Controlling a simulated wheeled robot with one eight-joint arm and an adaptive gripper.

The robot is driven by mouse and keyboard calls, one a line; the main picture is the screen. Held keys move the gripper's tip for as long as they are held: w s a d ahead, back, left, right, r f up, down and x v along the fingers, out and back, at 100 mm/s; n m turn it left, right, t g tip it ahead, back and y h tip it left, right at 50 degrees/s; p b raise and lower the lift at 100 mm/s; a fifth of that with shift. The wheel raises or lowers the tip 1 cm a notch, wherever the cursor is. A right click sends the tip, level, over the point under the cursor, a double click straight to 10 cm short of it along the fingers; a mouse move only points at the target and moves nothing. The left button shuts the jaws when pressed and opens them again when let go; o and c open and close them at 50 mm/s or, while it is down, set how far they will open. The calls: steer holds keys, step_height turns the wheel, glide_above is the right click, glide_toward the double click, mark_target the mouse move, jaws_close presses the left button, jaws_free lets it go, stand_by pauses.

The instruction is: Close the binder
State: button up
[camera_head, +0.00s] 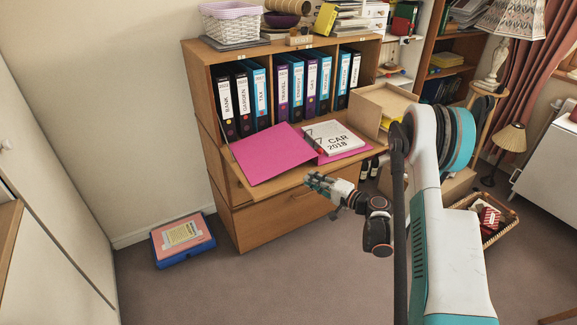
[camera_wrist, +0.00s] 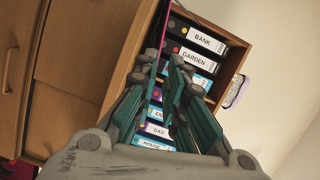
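The pink binder (camera_head: 267,153) lies open on the fold-down desk flap (camera_head: 285,183) of the wooden bureau. Its bare cover lies spread to the left, its corner reaching toward the flap's front edge. Its ring side on the right holds white pages (camera_head: 333,137) marked CAR 2018. My gripper (camera_head: 314,181) is at the flap's front edge, near the cover's lower right side; I cannot tell whether it touches.
Upright labelled binders (camera_head: 283,92) fill the shelf behind the flap. A cardboard file box (camera_head: 382,108) stands right of the pages. A pink and blue box (camera_head: 183,239) lies on the floor at the left, and a basket (camera_head: 491,219) at the right. The floor in front is clear.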

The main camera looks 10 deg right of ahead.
mark_target(289, 168)
steer(key=b+x, duration=0.3)
steer(key=x, duration=0.7)
steer(key=shift+w+a+f, duration=0.1)
steer(key=shift+w+f, duration=0.05)
steer(key=shift+f, duration=0.05)
steer(key=shift+w+a, duration=0.35)
steer(key=shift+w, duration=0.15)
steer(key=shift+r, duration=0.1)
steer(key=shift+c, duration=0.5)
jaws_close()
steer(key=shift+d, duration=0.1)
